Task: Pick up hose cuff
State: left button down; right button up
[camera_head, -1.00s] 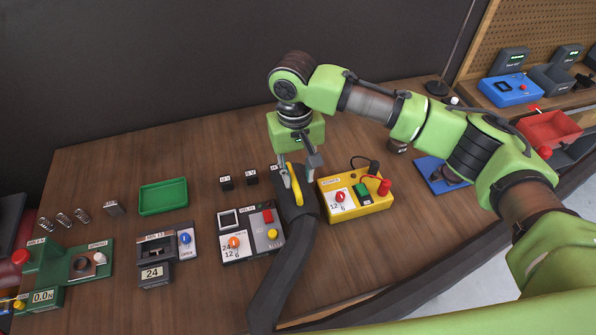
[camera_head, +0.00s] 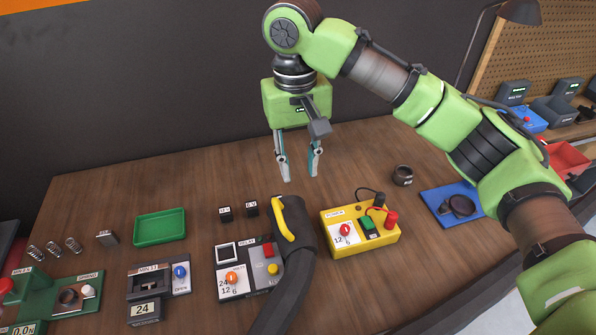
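My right gripper (camera_head: 299,176) hangs above and behind the cuff, fingers pointing down and spread apart. Nothing is between the fingers, and they are clear of the cuff. My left gripper does not show.
The relay box (camera_head: 247,270) stands close left of the cuff, the yellow box (camera_head: 359,232) close right. A green tray (camera_head: 160,226) is farther left.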

aim_at(293, 231)
jog(key=k, duration=1.5)
